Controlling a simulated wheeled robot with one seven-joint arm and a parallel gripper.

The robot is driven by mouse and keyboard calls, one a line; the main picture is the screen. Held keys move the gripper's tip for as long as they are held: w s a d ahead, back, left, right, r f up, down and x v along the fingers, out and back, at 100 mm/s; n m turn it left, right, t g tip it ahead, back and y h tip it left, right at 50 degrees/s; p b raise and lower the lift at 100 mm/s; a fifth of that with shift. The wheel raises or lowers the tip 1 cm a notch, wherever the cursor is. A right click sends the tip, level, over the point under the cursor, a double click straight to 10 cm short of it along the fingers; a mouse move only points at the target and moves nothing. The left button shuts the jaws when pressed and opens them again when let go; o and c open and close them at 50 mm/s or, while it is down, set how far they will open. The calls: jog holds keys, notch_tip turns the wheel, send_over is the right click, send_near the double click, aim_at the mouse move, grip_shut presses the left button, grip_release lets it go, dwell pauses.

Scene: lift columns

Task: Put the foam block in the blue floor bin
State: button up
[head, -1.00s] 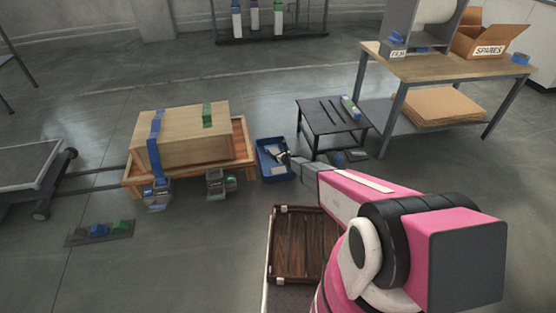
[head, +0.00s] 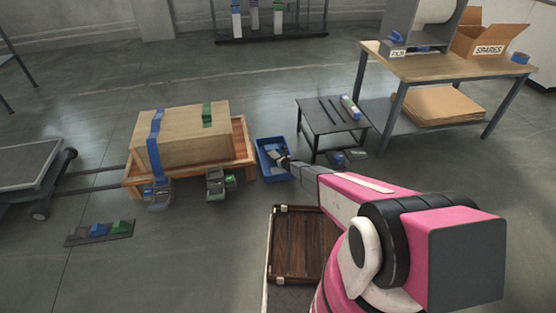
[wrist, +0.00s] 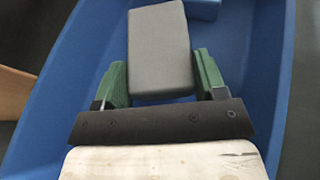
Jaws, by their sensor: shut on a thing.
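The grey foam block (wrist: 160,45) is between the green-padded fingers of my gripper (wrist: 161,75) in the wrist view. My gripper is shut on it. The blue floor bin (wrist: 65,105) surrounds them in that view, with its walls on both sides. In the head view my gripper (head: 282,159) reaches over the blue bin (head: 263,168), and the foam block (head: 275,153) shows small and grey at its tip. I cannot tell whether the block touches the bin's floor.
A wooden crate on a pallet (head: 133,180) stands left of the bin. A low dark table (head: 325,118) stands right of it, and a workbench (head: 430,68) farther right. A brown slatted case (head: 300,245) lies in front. A strip with coloured blocks (head: 75,240) lies on the floor.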

jog(key=o, duration=0.9)
jog(key=shift+f, duration=0.35)
jog(key=shift+r, duration=0.1)
jog(key=shift+s+r, duration=0.1)
jog(key=shift+r, duration=0.45)
jog(key=v, duration=1.2)
jog(key=s+d+r+n+g, duration=0.1)
jog(key=s+r+n+g, duration=0.1)
jog(key=s+r+n, duration=0.5)
jog(key=s+r+n+g+y, duration=0.1)
jog(key=s+r+n+g, duration=0.15)
jog(key=r, duration=0.75)
jog(key=s+d+r+n+g, duration=0.1)
jog(key=s+r+n+g, duration=0.1)
jog(key=s+r+n, duration=0.55)
jog(key=s+d+r+n+g+h, duration=0.2)
jog(key=s+d+r+n+h, duration=0.2)
jog(key=s+d+r, duration=0.4)
jog(key=s+d+r+n+g+h, duration=0.2)
jog(key=s+d+r+n+h, duration=0.3)
jog(key=s+r, duration=0.8)
jog(key=s+d+n, duration=0.2)
jog(key=d, duration=0.2)
jog(key=shift+s+d+r+h, duration=0.15)
jog(key=shift+d+r+h, duration=0.05)
jog(key=shift+r+h, duration=0.15)
